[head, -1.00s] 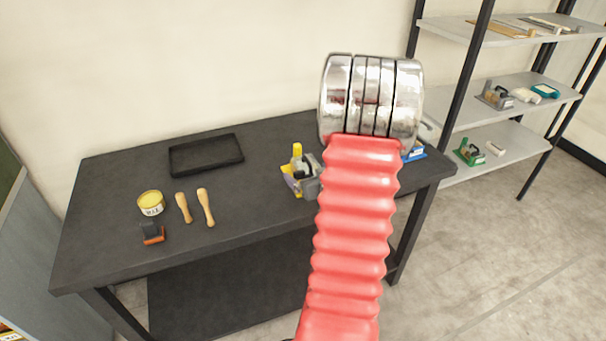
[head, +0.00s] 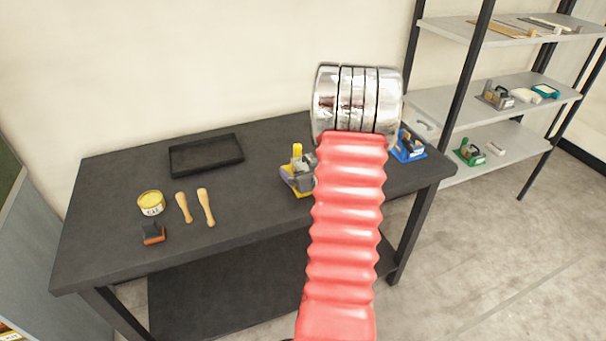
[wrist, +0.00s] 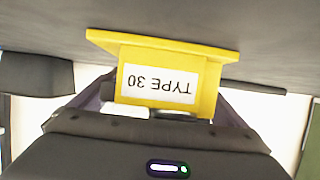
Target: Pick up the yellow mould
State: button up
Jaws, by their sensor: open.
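The yellow mould (wrist: 222,56) has a flat flange and a block marked "TYPE 30", upside down in the wrist view. Its flange meets the dark table surface at the top of that view. My gripper (wrist: 165,100) is open, with its dark fingers on either side of the mould's block. Whether either finger touches it cannot be told. In the head view the yellow mould (head: 303,193) shows as yellow parts around my grey gripper (head: 297,175) on the black table, and my red arm hides the area to the right.
A blue-based object (head: 408,148) stands right of my arm. A grey shelf (head: 500,160) stands behind.

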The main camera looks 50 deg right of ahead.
aim_at(303, 157)
jog(key=shift+c, duration=0.3)
jog(key=c, duration=1.2)
jog(key=shift+r, duration=0.1)
jog(key=shift+r, duration=5)
